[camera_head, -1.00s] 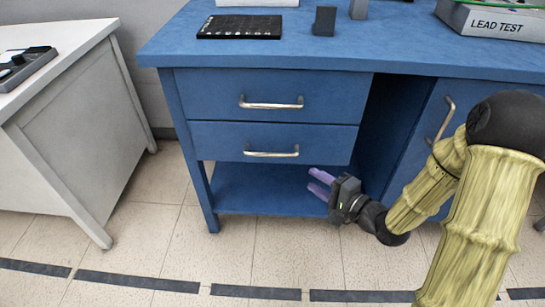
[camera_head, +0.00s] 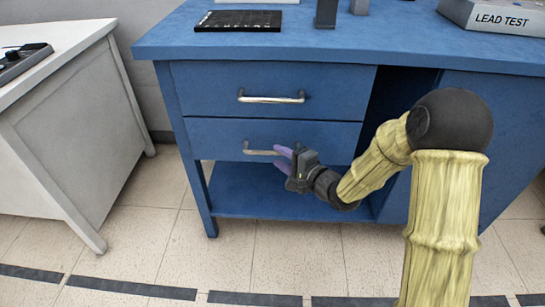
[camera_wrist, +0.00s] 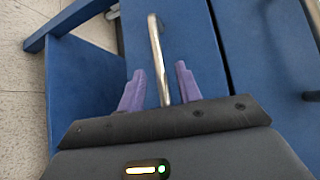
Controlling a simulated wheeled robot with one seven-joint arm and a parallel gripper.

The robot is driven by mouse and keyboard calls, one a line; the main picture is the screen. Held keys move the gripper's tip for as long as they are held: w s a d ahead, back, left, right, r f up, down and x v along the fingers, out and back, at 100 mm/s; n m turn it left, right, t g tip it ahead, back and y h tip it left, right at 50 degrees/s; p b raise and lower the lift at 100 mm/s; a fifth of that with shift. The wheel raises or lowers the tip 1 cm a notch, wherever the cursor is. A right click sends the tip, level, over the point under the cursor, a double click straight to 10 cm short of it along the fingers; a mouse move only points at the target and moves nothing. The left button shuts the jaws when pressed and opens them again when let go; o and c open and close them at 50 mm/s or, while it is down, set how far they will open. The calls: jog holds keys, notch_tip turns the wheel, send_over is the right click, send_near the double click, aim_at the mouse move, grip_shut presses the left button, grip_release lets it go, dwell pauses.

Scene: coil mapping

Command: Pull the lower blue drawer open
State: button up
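The lower blue drawer (camera_head: 220,137) is closed, flush under the upper blue drawer (camera_head: 215,85). Its silver bar handle (camera_head: 258,152) shows its left part in the head view; my gripper covers the right part. My gripper (camera_head: 280,159) has purple fingers and is at the right end of this handle. In the wrist view, the handle (camera_wrist: 158,60) runs between the two fingers of my gripper (camera_wrist: 158,88), which are open with a gap on each side of the bar.
The upper drawer has its own silver handle (camera_head: 271,98). A blue lower shelf (camera_head: 240,191) lies below the drawers. A white cabinet (camera_head: 80,130) stands to the left. The tiled floor (camera_head: 275,250) in front is clear.

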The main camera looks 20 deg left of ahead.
aim_at(272, 152)
jog(key=shift+b+x, duration=0.55)
jog(key=shift+x, duration=1.45)
grip_shut()
